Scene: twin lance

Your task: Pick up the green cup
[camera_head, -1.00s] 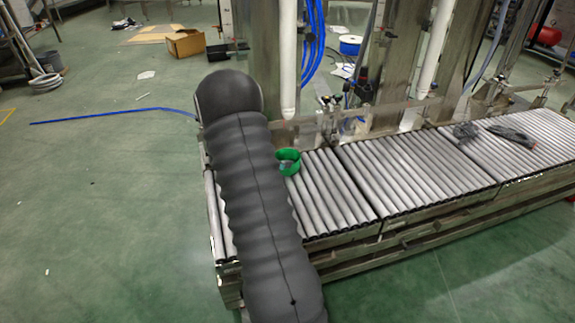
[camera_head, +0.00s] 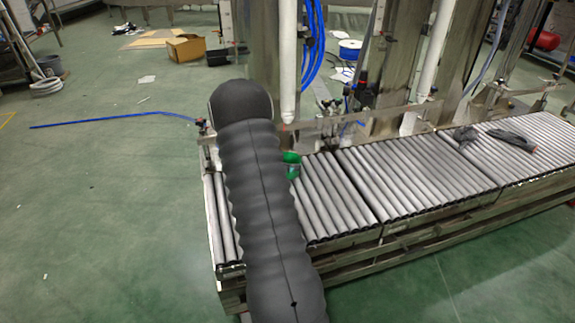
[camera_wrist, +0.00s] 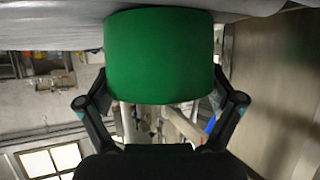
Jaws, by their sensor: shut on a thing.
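The green cup (camera_head: 292,164) shows at the left end of the roller conveyor in the head view, mostly hidden behind my arm. In the wrist view the green cup (camera_wrist: 160,55) fills the upper middle, between the two black fingers of my gripper (camera_wrist: 160,75). My gripper is shut on the cup, one finger at each side; the fingertips are partly hidden by it. Grey roller surface borders the cup at the top of the wrist view. I cannot tell whether the cup still touches the rollers. My gripper is hidden in the head view.
The roller conveyor (camera_head: 405,183) runs right from my arm, with dark items (camera_head: 512,140) on its far right section. Steel posts, white pipes and blue hoses (camera_head: 313,50) stand behind it. Green floor (camera_head: 100,220) is open at the left.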

